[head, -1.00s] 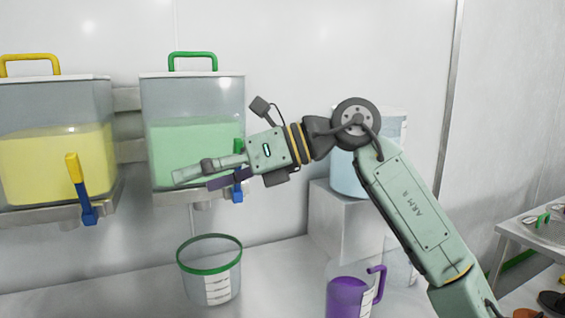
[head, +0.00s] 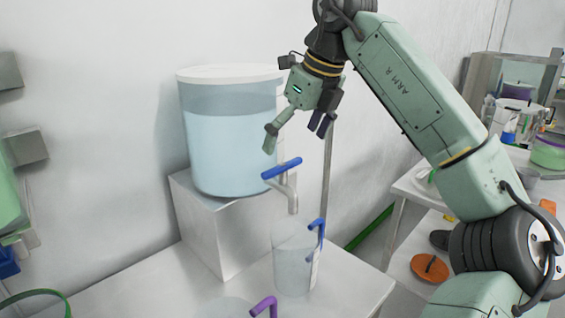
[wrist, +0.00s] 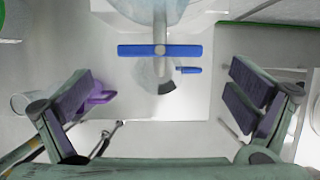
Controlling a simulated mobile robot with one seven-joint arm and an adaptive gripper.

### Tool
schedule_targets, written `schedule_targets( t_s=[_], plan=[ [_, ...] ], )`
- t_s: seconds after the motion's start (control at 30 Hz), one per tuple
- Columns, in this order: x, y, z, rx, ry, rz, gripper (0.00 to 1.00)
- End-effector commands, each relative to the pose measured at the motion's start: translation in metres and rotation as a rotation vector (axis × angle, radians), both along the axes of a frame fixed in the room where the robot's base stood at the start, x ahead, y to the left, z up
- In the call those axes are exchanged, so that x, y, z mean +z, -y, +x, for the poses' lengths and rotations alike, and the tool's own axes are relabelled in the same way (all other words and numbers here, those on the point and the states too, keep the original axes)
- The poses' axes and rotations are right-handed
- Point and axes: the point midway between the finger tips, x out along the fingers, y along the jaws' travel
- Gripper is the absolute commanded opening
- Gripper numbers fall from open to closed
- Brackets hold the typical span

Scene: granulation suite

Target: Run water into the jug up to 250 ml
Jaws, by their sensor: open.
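The water tank (head: 232,140) holds pale blue liquid under a white lid. Its tap has a blue lever (head: 281,168) lying across the top and a grey spout (head: 292,195) pointing down. The clear jug (head: 292,262) with a blue handle stands upright below the spout. No stream shows, and I cannot make out a water level in the jug. My gripper (head: 298,134) is open and empty above the lever. In the wrist view the lever (wrist: 160,51) lies crosswise, ahead of and between the spread fingers, apart from both.
The tank stands on a metal block (head: 228,235). A purple-handled jug (head: 264,306) is at the front, left of the clear jug, partly cut off. A green-rimmed bucket (head: 35,296) is at lower left. A side table (head: 405,192) stands to the right beyond a gap.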

Motion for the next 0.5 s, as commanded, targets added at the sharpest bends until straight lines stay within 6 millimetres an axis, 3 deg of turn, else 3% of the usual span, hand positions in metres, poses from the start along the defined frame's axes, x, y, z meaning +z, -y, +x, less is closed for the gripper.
schedule_targets(
  t_s=[0.3,0.5],
  plan=[
    [-0.053,-0.016,0.016,0.002,-0.003,0.003,1.00],
    [-0.070,-0.021,0.021,0.002,-0.001,0.002,1.00]
  ],
)
